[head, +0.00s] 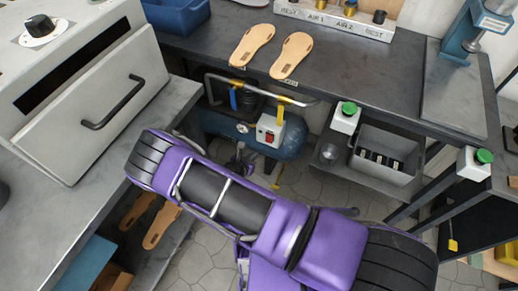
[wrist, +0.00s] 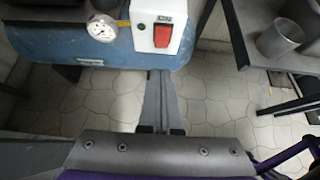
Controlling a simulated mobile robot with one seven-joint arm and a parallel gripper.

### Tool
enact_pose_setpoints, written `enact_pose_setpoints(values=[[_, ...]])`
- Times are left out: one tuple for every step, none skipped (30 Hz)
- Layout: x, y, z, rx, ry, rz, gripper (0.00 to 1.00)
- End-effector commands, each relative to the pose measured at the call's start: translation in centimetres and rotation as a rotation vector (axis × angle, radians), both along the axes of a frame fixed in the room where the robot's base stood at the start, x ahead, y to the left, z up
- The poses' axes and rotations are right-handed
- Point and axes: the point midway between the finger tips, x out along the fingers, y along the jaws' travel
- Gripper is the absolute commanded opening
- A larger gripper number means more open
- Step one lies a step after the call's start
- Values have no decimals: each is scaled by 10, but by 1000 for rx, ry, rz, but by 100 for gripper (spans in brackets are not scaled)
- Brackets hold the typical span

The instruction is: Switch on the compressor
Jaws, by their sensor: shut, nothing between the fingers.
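The compressor has a blue tank (head: 290,141) and stands under the dark bench in the head view; its tank also shows in the wrist view (wrist: 40,42). A white switch box (head: 268,122) with a red rocker switch (wrist: 163,35) sits on its front. A round pressure gauge (wrist: 101,28) is left of the box in the wrist view. My gripper (wrist: 160,74) is shut and empty, its fingertips pointing at the tank's lower edge, below the red switch in the picture. I cannot tell if they touch. My purple arm hides much of the floor in the head view.
The bench top (head: 215,45) overhangs the compressor. A grey bin (head: 388,160) and a green-buttoned box (head: 346,117) are to its right. A grey oven-like machine (head: 75,90) stands on the left. Two sandal soles (head: 292,54) lie on the bench.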

Motion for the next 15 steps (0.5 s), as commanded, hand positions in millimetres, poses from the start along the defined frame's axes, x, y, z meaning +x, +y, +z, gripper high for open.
enact_pose_setpoints(values=[[6, -3, -6, -1, -2, -1, 0], [9, -5, -9, -3, -1, -1, 0], [15, -7, -13, -2, -1, 0, 0], [19, -8, -17, -2, 0, 0, 0], [24, -10, -22, -3, -1, -1, 0], [31, -13, -27, -3, -2, -1, 0], [36, -15, -31, -2, -1, 0, 0], [41, -16, -35, -2, 0, 0, 0], [48, -19, -40, -2, -1, 0, 0], [53, -21, -44, -2, -1, 0, 0], [58, -22, -48, -1, -1, -1, 0], [64, -24, -52, -1, -2, -1, 0], [69, -26, -56, -1, -2, 0, 0], [73, -28, -59, -2, -1, 0, 0], [79, -29, -60, -1, -2, 0, 0]])
